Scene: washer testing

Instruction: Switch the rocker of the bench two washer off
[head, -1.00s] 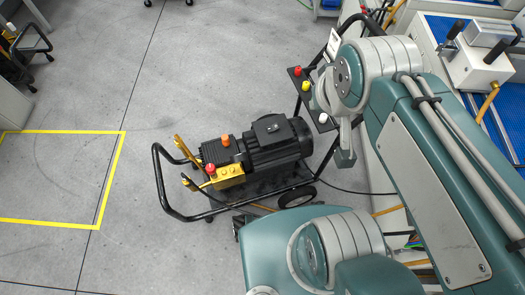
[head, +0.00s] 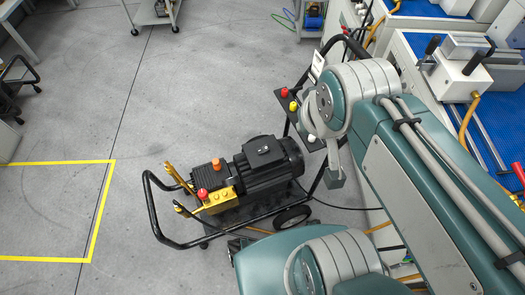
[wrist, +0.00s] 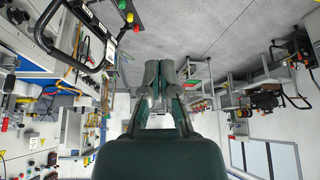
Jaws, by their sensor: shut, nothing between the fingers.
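A wheeled washer cart with a black motor (head: 268,162) stands on the floor in the head view. It carries a yellow block with a red knob. Its handle has a small panel (head: 291,105) with red, yellow and white knobs. I cannot tell whether this is the bench two washer, and I cannot make out a rocker. In the wrist view my gripper (wrist: 165,66) is shut and empty, pointing into the room. It touches nothing that I can see. A black cart handle with coloured knobs (wrist: 126,14) shows at the upper left there.
Benches with blue mats (head: 420,8) and a white clamp fixture (head: 456,69) line the right side. A yellow floor outline (head: 103,205) lies at the left. A grey trolley (head: 152,14) stands at the back. The floor between is clear.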

